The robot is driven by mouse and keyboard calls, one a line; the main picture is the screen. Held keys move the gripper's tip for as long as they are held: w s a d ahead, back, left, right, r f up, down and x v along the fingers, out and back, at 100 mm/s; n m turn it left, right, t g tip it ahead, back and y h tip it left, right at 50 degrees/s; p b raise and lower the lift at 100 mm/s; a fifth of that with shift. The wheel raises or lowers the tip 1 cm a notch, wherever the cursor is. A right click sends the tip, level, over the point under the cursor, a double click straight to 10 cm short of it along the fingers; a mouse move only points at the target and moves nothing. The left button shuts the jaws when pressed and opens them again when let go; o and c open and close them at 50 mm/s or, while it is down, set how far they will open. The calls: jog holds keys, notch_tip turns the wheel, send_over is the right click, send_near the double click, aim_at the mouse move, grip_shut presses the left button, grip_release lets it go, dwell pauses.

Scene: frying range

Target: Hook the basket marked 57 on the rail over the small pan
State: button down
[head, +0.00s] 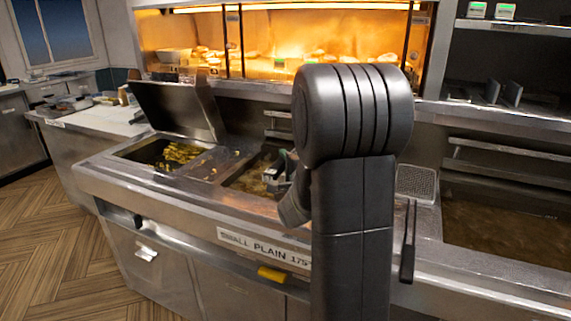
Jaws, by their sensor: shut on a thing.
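The small pan (240,181) is the oil well behind the front label reading "...ALL PLAIN 175". My gripper (274,176) shows only in part, over the right side of this pan, with my arm covering much of it. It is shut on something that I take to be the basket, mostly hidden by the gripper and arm. No number 57 can be read. Part of a rail (278,120) shows on the back wall above the pan, left of my arm. I cannot tell whether the basket touches it.
A pan of fried pieces (178,155) with a raised lid (178,108) stands to the left. A mesh tool (416,183) with a dark handle lies right of my arm. A wide oil pan (500,225) is farther right. A lit food cabinet (270,45) is behind.

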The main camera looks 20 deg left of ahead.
jog(key=shift+r+p, duration=2.95)
jog(key=shift+r, duration=1.85)
